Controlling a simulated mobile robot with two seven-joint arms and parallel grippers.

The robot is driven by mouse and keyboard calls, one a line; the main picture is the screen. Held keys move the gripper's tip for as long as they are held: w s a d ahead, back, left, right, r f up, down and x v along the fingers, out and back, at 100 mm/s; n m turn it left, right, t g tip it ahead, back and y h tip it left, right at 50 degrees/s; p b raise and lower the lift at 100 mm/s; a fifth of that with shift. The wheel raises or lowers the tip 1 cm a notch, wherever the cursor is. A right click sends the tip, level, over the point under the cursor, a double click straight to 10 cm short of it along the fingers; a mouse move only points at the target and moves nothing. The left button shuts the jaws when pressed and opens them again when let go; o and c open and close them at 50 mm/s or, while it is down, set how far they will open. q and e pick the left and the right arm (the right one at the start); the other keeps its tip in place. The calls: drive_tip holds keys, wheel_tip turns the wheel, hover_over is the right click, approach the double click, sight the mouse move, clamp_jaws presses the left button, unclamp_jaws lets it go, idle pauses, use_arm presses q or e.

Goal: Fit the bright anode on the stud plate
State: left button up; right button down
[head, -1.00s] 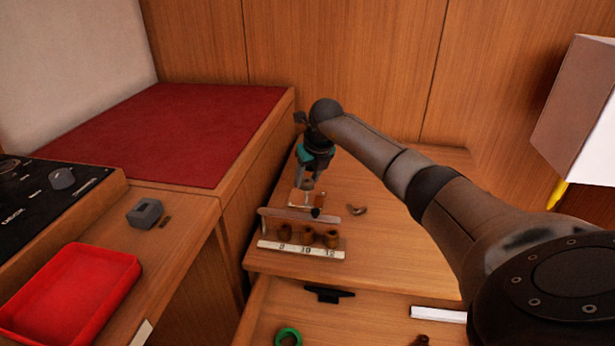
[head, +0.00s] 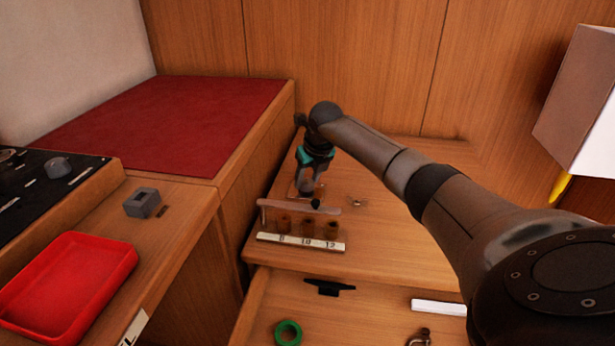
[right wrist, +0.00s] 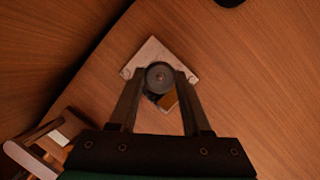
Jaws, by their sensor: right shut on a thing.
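My right gripper (right wrist: 160,78) is shut on a round grey disc, the bright anode (right wrist: 160,74), with a small dark spot at its centre. It holds the disc over the pale, square stud plate (right wrist: 139,60) on the wooden top. I cannot tell whether the disc touches the plate or sits on a stud. A brownish-orange patch (right wrist: 168,99) shows beside the disc on the plate. In the head view the right gripper (head: 306,188) is low over the plate, which is mostly hidden by the fingers. My left gripper is not in view.
A rack with several brown cups and a numbered white strip (head: 300,243) stands just in front. A small curved piece (head: 357,203) lies to the right. An open drawer holds a green ring (head: 288,333) and a black cleat (head: 329,287). A red tray (head: 70,285) is at left.

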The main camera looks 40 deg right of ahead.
drive_tip(key=shift+f, duration=0.4)
drive_tip(key=shift+c, duration=1.4)
unclamp_jaws()
drive_tip(key=shift+r, duration=0.15)
wheel_tip(320, 180, up, 6)
drive_tip(key=p, duration=0.5)
